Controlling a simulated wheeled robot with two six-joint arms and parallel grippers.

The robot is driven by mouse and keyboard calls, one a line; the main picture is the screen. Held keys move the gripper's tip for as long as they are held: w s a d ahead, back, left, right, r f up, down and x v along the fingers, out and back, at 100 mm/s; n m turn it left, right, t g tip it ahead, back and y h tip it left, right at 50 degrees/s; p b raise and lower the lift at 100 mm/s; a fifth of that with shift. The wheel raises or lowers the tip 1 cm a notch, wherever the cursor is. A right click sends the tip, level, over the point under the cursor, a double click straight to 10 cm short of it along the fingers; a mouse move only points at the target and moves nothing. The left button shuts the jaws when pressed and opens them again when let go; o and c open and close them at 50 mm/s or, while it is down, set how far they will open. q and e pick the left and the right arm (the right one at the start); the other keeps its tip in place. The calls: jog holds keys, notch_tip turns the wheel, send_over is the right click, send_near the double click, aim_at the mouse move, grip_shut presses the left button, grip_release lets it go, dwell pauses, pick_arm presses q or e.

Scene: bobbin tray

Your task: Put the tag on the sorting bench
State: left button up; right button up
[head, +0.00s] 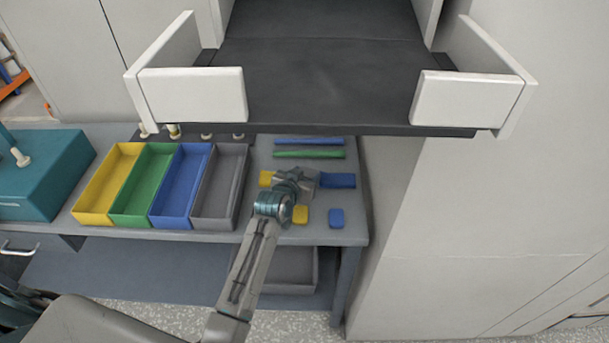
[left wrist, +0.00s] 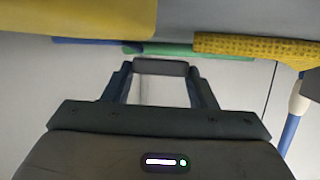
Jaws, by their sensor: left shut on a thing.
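The grey sorting bench (head: 353,206) stands below a shelf unit in the head view. My left gripper (head: 303,180) is over its right part, among small coloured pieces. In the left wrist view, its fingers (left wrist: 160,80) are shut on a dark grey piece (left wrist: 160,68) that spans the gap between them. This may be the tag; its face and any marking cannot be made out. Whether it touches the bench cannot be told. My right gripper is in neither view.
Yellow (head: 108,185), green (head: 145,185), blue (head: 182,187) and grey (head: 221,188) trays stand in a row left of the gripper. A blue block (head: 338,180), a small blue piece (head: 336,218) and a yellow piece (head: 300,214) lie nearby.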

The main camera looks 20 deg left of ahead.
pick_arm(q)
jog(key=shift+s+f, duration=0.2)
jog(key=shift+f, duration=0.4)
jog(key=o, duration=0.9)
jog(key=shift+s+f, duration=0.1)
jog(key=shift+f, duration=0.1)
jog(key=shift+o, duration=0.2)
jog(key=shift+r, duration=0.5)
jog(key=v, duration=0.7)
jog(key=r+b+v, duration=0.1)
jog(key=v, duration=0.3)
jog(key=shift+s+a, duration=0.1)
jog(key=shift+a, duration=0.05)
